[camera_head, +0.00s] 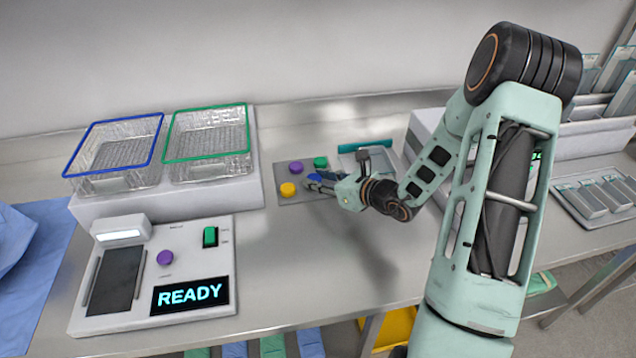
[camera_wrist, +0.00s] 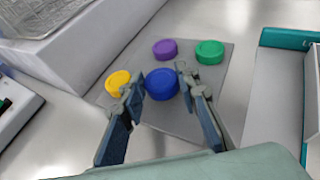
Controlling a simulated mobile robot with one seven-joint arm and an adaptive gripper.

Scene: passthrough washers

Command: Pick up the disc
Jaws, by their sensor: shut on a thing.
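Several coloured discs sit on a grey mat (camera_head: 291,196): purple (camera_head: 296,167), green (camera_head: 320,162), yellow (camera_head: 288,190) and blue (camera_head: 316,178). In the wrist view the blue disc (camera_wrist: 162,84) is between the fingertips of my gripper (camera_wrist: 160,88), which is shut on it. The blue disc looks to be at or just above the mat; I cannot tell which. The yellow disc (camera_wrist: 118,83) is close beside the left finger. The purple disc (camera_wrist: 165,49) and green disc (camera_wrist: 209,52) lie beyond the blue one. In the head view my gripper (camera_head: 318,184) partly hides the blue disc.
Two wire baskets, blue-rimmed (camera_head: 113,122) and green-rimmed (camera_head: 207,109), stand on a raised white block at left. A console with a READY display (camera_head: 190,295) is in front of them. A teal-edged tray (camera_wrist: 290,40) is right of the mat. Bare bench lies in front.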

